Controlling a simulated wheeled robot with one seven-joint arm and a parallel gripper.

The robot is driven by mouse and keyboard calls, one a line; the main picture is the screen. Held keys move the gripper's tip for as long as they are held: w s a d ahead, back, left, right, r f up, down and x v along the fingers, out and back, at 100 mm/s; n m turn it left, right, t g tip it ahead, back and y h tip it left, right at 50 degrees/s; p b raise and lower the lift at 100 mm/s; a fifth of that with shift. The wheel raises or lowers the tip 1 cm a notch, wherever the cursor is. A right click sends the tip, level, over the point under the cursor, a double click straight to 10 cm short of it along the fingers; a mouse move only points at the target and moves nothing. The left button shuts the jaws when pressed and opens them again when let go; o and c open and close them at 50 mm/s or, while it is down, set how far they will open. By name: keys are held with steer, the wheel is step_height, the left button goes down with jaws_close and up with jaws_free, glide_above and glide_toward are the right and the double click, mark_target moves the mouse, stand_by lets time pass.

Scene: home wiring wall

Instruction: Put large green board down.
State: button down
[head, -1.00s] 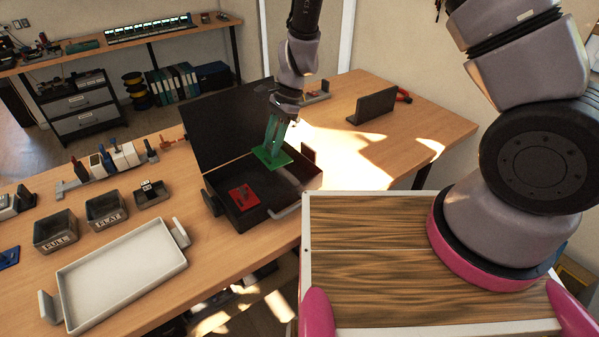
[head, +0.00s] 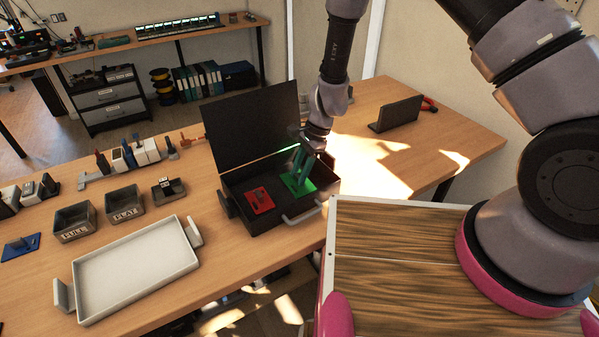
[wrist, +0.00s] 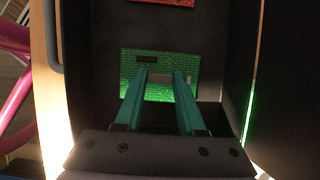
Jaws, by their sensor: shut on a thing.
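The large green board (head: 298,184) is inside the open black case (head: 262,221), in its right part. In the wrist view the green board (wrist: 188,62) lies between and beyond my fingertips, close to the case floor. My gripper (head: 300,166) points down into the case with its green fingers on the board; it also shows in the wrist view (wrist: 158,80). It is shut on the board. Whether the board touches the case floor is not clear. A red board (head: 259,200) lies in the left part of the case; its edge shows in the wrist view (wrist: 165,2).
The case lid (head: 252,120) stands up at the back. A white tray (head: 135,268) and bins labelled FULL (head: 75,222) and FLAT (head: 125,204) stand to the left.

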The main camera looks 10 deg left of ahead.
steer(key=shift+f, duration=0.1)
steer(key=c, duration=0.5)
jaws_free()
steer(key=v, duration=1.2)
steer(key=shift+r, duration=0.25)
